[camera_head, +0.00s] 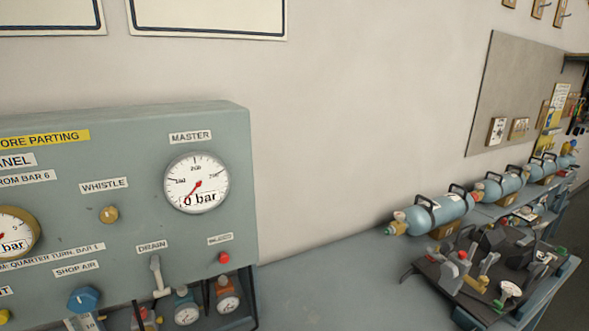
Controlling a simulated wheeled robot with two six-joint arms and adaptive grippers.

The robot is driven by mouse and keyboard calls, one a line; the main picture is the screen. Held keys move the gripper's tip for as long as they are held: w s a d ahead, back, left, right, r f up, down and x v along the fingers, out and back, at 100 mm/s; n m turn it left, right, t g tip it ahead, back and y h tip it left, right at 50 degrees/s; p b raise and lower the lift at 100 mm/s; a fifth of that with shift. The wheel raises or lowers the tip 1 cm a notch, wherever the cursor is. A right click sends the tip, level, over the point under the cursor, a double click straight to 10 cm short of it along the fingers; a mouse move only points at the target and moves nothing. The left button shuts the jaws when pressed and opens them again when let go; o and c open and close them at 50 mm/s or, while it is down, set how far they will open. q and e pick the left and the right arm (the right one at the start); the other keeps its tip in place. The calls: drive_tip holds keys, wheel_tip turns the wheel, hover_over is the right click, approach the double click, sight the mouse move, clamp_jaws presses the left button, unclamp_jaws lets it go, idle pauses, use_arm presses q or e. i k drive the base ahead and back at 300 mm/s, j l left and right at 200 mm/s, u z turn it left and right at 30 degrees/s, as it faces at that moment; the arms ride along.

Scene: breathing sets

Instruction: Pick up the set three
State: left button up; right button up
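Several breathing sets with pale blue cylinders and black handles stand in a row along the bench at the right. The nearest cylinder (425,217) lies on its side, with a yellowish block under it. A second cylinder (505,186) and further ones (541,170) recede behind it toward the far right. I cannot read any number on them, so I cannot tell which is set three. Neither of my grippers shows in this view.
A grey-green test panel (130,215) with a master gauge (197,182) reading 0 bar stands at the left. A dark tray (447,282) crowded with small parts lies before the nearest cylinder. The bench (330,275) between panel and tray is clear. A pegboard (515,75) hangs at right.

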sight(492, 254)
drive_tip(key=l+z, duration=0.55)
drive_tip(key=z, duration=0.3)
drive_tip(key=l+z, duration=0.4)
drive_tip(key=j+u, duration=0.1)
drive_tip(key=u, duration=0.15)
drive_tip(key=i+l+u, duration=0.25)
drive_tip(key=l+u, duration=0.25)
drive_tip(key=l, duration=0.15)
drive_tip(key=i+l+u, duration=0.1)
drive_tip(key=l+u, duration=0.15)
drive_tip(key=l, duration=0.15)
drive_tip(key=i+l+u, duration=0.1)
drive_tip(key=l+u, duration=0.15)
drive_tip(key=l, duration=0.15)
